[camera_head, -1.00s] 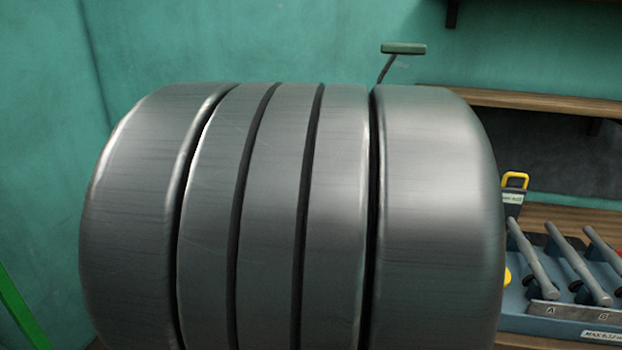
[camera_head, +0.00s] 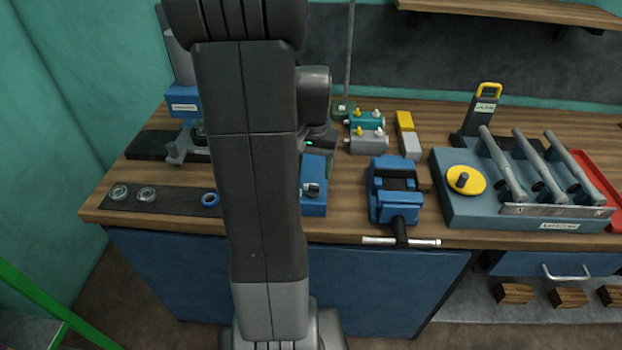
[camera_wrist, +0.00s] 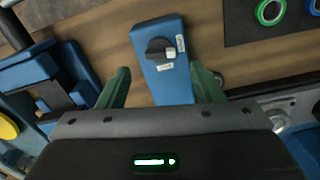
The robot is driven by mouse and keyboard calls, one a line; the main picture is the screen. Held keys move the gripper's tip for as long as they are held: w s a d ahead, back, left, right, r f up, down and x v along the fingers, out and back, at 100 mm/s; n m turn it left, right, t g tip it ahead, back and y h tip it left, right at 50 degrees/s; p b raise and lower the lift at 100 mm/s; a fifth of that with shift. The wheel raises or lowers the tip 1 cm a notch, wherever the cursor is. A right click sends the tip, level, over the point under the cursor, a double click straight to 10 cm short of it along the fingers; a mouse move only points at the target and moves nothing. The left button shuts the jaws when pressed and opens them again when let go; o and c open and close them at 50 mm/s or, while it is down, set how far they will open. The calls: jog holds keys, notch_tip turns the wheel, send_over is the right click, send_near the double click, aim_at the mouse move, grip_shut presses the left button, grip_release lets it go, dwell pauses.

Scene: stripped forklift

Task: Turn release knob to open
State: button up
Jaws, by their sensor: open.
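A black knob with a white pointer (camera_wrist: 160,50) sits on top of a blue box (camera_wrist: 172,88) on the bench. Small white labels are beside the knob, too small to read. In the head view the same knob (camera_head: 311,190) and blue box (camera_head: 314,207) show just right of my arm, which partly covers the box. My gripper (camera_wrist: 160,70) is open and empty, its green fingers spread on either side of the box in the wrist view. The knob lies a little beyond the fingertips in the picture. In the head view my fingers are hidden or unclear.
A blue vise (camera_head: 396,192) stands right of the box. Farther right is a lever panel (camera_head: 440,208) with a yellow disc (camera_head: 466,180). Small valve blocks (camera_head: 368,141) stand behind. Rings (camera_head: 147,194) lie on a dark mat at left.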

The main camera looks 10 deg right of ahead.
aim_at(312, 186)
notch_tip(312, 186, down, 5)
dwell(0.3)
